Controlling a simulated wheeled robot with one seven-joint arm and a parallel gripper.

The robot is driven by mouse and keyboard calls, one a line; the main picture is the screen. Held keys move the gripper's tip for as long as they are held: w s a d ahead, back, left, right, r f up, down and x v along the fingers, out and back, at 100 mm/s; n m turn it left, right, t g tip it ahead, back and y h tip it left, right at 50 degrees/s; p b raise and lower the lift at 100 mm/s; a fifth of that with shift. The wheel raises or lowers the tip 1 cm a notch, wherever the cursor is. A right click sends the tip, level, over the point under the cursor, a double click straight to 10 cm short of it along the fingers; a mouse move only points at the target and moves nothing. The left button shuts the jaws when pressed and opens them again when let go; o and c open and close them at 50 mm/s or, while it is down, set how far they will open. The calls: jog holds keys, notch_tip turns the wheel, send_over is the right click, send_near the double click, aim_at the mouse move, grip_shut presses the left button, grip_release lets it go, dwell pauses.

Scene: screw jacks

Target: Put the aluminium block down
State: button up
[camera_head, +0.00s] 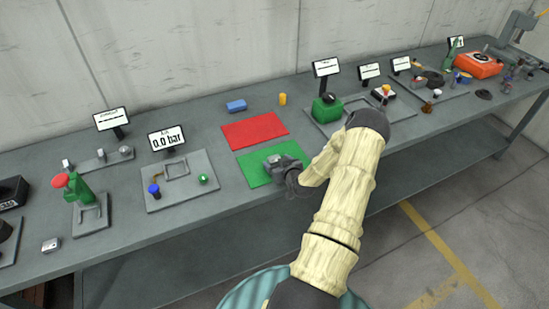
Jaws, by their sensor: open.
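My gripper (274,161) is open, low over the green mat (254,178), at the end of my arm reaching in from the right. Its grey fingers and any grey metal between them look alike, so I cannot clearly make out the aluminium block there. The gripper and wrist hide the right part of the mat. A small silver block (51,245) lies on the bench at the far left, well away from my gripper; I cannot tell whether it is the aluminium block.
A red mat (254,130) lies behind the green one, with a blue block (236,106) and a yellow cylinder (282,99) beyond it. A plate with a blue and a green knob (180,180) is left. A green device (326,108) stands right. Bench between is bare.

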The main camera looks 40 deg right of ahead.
jog(key=shift+w+f, duration=0.15)
jog(key=shift+w, duration=0.1)
dwell(0.3)
jog(key=c, duration=1.2)
jog(key=shift+r+b, duration=1.25)
jog(key=shift+r, duration=3.8)
